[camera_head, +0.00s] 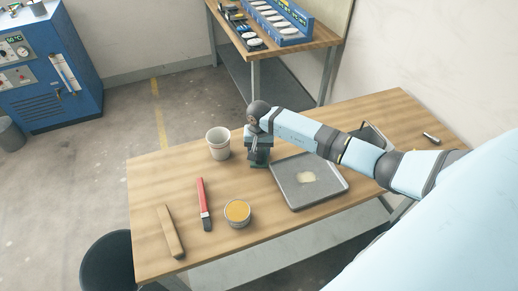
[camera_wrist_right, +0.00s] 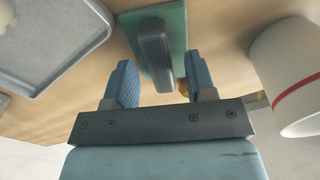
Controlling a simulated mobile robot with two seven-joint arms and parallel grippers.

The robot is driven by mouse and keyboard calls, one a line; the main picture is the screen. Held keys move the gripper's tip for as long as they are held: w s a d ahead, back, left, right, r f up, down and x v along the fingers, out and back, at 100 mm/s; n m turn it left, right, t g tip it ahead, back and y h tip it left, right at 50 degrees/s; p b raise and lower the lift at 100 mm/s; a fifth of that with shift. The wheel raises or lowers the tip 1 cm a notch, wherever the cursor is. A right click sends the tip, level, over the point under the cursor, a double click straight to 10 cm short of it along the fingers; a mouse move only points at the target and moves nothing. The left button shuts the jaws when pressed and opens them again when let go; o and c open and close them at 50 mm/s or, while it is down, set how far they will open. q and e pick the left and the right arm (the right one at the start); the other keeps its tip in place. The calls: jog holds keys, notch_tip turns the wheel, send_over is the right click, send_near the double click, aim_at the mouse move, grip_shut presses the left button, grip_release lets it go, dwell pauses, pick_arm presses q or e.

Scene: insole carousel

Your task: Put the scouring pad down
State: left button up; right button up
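The scouring pad (camera_wrist_right: 177,22) is a green pad with a dark grey handle (camera_wrist_right: 155,48) in the right wrist view. In the head view only a green edge of the pad (camera_head: 258,165) shows on the wooden table, beside the grey tray. My right gripper (camera_wrist_right: 160,66) points down over it, its two blue fingers spread to either side of the handle, with gaps between. In the head view the right gripper (camera_head: 260,158) hides most of the pad. My left gripper is not in view.
A white cup (camera_head: 218,142) stands close left of the right gripper. A grey tray (camera_head: 322,197) with a pale patch lies right. A red-handled tool (camera_head: 203,198), a tin of yellow stuff (camera_head: 237,211) and a wooden stick (camera_head: 169,230) lie in front.

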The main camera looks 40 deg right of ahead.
aim_at(259, 151)
jog(key=shift+r+p, duration=0.4)
jog(key=shift+p, duration=0.15)
jog(key=shift+r+p, duration=0.5)
notch_tip(259, 151, up, 11)
jog(key=b, duration=0.3)
jog(key=shift+r+b, duration=0.2)
jog(key=shift+b, duration=0.1)
